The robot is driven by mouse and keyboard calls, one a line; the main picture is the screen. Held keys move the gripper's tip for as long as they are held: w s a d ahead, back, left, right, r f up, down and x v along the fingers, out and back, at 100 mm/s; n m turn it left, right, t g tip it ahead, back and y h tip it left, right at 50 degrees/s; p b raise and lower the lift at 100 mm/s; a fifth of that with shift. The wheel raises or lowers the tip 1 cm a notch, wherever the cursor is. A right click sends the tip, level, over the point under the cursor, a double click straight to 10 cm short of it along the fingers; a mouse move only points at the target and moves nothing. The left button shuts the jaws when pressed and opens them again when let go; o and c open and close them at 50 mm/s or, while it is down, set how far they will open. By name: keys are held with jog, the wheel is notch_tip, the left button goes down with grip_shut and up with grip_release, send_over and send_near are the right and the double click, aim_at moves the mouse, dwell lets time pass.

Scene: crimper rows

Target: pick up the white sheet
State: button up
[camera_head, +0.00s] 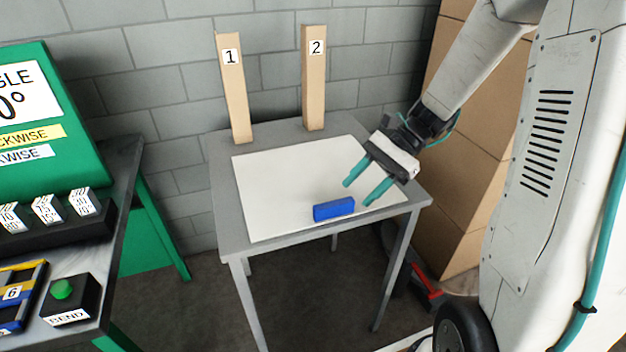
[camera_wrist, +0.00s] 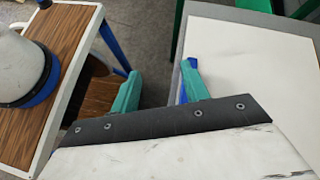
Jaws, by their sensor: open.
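The white sheet (camera_head: 290,185) lies flat on a small grey table in the head view. It also shows at the right in the wrist view (camera_wrist: 250,75). A blue block (camera_head: 334,209) sits at the sheet's front edge; part of it shows behind a finger in the wrist view (camera_wrist: 184,94). My gripper (camera_head: 362,192) is open and empty, its two teal fingers over the right part of the sheet near the block. In the wrist view my gripper (camera_wrist: 158,85) has its fingers apart near the table's edge. I cannot tell its exact height above the sheet.
Two wooden posts, marked 1 (camera_head: 234,95) and 2 (camera_head: 314,85), stand at the back of the grey table (camera_head: 232,228). A green machine (camera_head: 25,130) with a button box (camera_head: 68,297) is at left. Cardboard boxes (camera_head: 455,150) stand at right. A wooden-topped table (camera_wrist: 60,45) shows in the wrist view.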

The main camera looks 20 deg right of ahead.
aim_at(345, 200)
jog(key=w+d+f+m+y, duration=0.1)
jog(key=f, duration=0.1)
jog(key=w+d+f+m+t, duration=0.1)
jog(key=m, duration=0.1)
jog(key=w+d+f+m+t+y, duration=0.1)
jog(key=w+f, duration=0.1)
jog(key=shift+f+y, duration=0.3)
jog(key=shift+f, duration=0.05)
jog(key=shift+w+f+m, duration=0.1)
jog(key=shift+f+m, duration=0.1)
jog(key=shift+m, duration=0.1)
jog(key=x, duration=0.7)
jog(key=shift+w+a, duration=0.15)
jog(key=shift+a, duration=0.3)
grip_shut()
